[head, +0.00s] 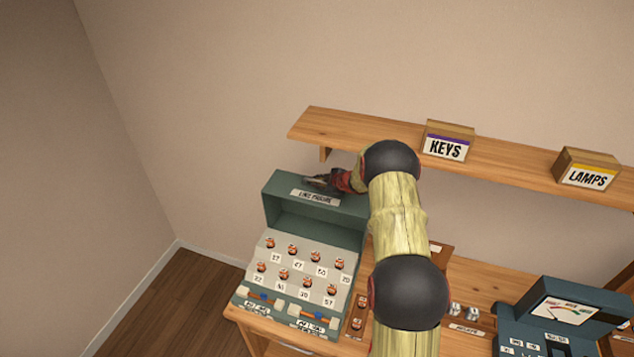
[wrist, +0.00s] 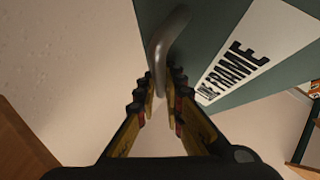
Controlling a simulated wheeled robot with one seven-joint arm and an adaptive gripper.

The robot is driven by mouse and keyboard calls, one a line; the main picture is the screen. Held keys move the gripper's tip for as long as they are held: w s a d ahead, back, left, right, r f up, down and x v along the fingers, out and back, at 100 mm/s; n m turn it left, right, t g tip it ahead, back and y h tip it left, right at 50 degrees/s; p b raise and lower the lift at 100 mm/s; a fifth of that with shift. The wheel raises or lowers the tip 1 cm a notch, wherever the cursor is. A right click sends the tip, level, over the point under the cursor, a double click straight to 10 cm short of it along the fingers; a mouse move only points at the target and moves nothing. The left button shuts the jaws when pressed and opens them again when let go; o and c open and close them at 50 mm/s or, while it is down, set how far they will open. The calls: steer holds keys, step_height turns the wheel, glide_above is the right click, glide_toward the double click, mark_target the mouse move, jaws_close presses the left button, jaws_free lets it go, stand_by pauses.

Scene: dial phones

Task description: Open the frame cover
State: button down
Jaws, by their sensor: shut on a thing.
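The line frame is a dark green cabinet (head: 272,210) at the left end of the desk in the head view. Its cover (head: 347,205) carries a white label and sits at the top, above a dark recess and a sloped grey panel. In the wrist view the green cover (wrist: 205,40) shows a label ending in "FRAME" (wrist: 245,60). A grey curved handle (wrist: 166,45) stands out from its edge. My gripper (wrist: 159,90) is shut on this handle. In the head view my gripper (head: 325,182) is at the cover's top, with the handle hard to make out.
The grey panel (head: 305,257) holds several orange-and-black knobs with number tags. A wooden shelf (head: 340,128) above carries KEYS (head: 447,142) and LAMPS (head: 586,170) boxes. Another green device (head: 565,310) stands at right. Open floor (head: 170,300) lies left of the desk.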

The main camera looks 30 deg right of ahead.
steer(key=shift+s+a+f, duration=0.1)
steer(key=shift+f, duration=0.2)
steer(key=c, duration=2.1)
jaws_free()
steer(key=shift+o, duration=1)
steer(key=shift+r, duration=0.1)
steer(key=v, duration=1.2)
